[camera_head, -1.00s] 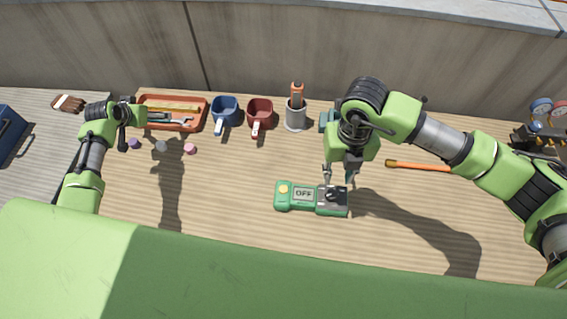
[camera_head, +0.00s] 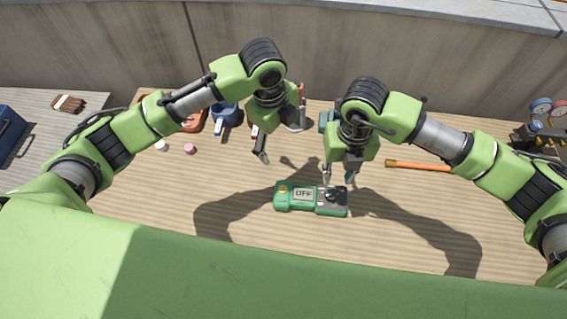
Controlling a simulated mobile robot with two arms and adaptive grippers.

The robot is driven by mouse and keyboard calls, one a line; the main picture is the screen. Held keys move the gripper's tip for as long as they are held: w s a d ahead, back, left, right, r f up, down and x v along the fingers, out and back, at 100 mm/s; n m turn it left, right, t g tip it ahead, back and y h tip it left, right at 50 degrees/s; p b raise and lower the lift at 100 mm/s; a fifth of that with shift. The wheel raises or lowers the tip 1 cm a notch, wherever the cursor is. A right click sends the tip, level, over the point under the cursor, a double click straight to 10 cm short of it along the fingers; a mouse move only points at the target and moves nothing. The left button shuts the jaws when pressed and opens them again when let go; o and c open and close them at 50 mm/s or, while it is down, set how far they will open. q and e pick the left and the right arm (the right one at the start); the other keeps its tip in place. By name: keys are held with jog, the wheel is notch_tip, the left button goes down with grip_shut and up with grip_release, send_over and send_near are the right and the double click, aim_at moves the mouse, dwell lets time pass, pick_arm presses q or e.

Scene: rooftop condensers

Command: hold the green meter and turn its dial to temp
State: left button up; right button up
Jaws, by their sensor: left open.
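The green meter (camera_head: 284,203) lies flat on the table, its screen (camera_head: 304,194) reading OFF. Its dark dial (camera_head: 331,195) is on the grey panel at the right end. My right gripper (camera_head: 338,180) points down by the meter's far edge, near the dial. Its two fingers are apart with a gap between them; I cannot tell whether they touch the meter. My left gripper (camera_head: 265,150) is open and empty, above and to the left of the meter, apart from it.
A blue mug (camera_head: 226,115), a cup holder (camera_head: 293,127) and a partly hidden orange tray (camera_head: 145,96) stand along the back. An orange-handled tool (camera_head: 420,166) lies to the right. A pink cap (camera_head: 190,149) is on the left. Gauges (camera_head: 541,107) stand far right.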

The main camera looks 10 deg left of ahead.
aim_at(283, 189)
pick_arm(q)
jog(key=s+d+f+m+g+y, duration=0.1)
jog(key=s+d+f+m, duration=0.15)
jog(key=s, duration=0.35)
jog(key=f, duration=1.3)
jog(key=shift+s+a+f, duration=0.2)
jog(key=shift+a+f, duration=0.05)
jog(key=shift+a, duration=0.15)
